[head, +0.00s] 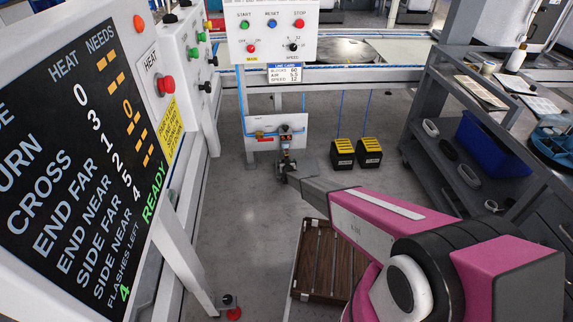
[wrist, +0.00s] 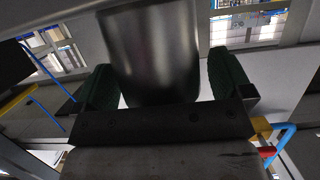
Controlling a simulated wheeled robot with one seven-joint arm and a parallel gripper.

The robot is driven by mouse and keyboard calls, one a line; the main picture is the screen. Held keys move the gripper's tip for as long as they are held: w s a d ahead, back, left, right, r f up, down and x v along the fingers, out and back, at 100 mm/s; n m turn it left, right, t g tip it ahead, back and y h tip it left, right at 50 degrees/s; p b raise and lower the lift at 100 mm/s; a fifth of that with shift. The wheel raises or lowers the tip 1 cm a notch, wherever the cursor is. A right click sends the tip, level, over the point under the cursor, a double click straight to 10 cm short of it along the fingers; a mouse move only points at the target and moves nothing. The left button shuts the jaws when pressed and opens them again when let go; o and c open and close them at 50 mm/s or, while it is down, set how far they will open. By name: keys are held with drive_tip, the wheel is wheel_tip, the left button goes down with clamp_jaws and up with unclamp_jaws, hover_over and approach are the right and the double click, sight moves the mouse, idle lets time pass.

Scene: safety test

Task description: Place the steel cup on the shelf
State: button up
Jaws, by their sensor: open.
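A grey brushed-metal thing (wrist: 155,50), which looks like the steel cup, fills the middle of the wrist view. It stands between the two dark green finger pads of my gripper (wrist: 165,85). A light gap shows beside the right pad; whether the left pad touches it I cannot tell. My gripper is open. In the head view my arm reaches forward and left, and its small dark end (head: 287,172) is near a low white panel; the cup cannot be made out there. A grey shelf rack (head: 440,125) stands at the right.
The rack holds a blue bin (head: 492,145) and several small items. A wooden slatted crate (head: 330,262) lies below my arm. Two black-and-yellow boxes (head: 356,153) stand beyond my arm. A large display board (head: 75,150) and a control panel close off the left. Grey floor between is open.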

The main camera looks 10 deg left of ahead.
drive_tip(key=shift+r, duration=0.15)
drive_tip(key=v, duration=1.2)
drive_tip(key=s+d+r+g+h, duration=0.1)
drive_tip(key=s+d+r+g, duration=0.3)
drive_tip(key=d+r, duration=0.6)
drive_tip(key=s+d+r+g, duration=0.2)
drive_tip(key=s+d+r, duration=0.3)
drive_tip(key=d+r, duration=0.55)
drive_tip(key=s+d+r+m+g+h, duration=0.1)
drive_tip(key=s+d+r+g, duration=0.1)
drive_tip(key=s+d+r, duration=0.4)
drive_tip(key=s+d+r+m+g+h, duration=0.1)
drive_tip(key=s+d+r+g, duration=0.2)
drive_tip(key=s+d+r, duration=0.4)
drive_tip(key=s+d+r+m+g+h, duration=0.1)
drive_tip(key=s+d+r+g, duration=0.2)
drive_tip(key=s+d+r, duration=0.4)
drive_tip(key=s+r, duration=0.3)
drive_tip(key=s, duration=0.6)
drive_tip(key=shift+f, duration=0.1)
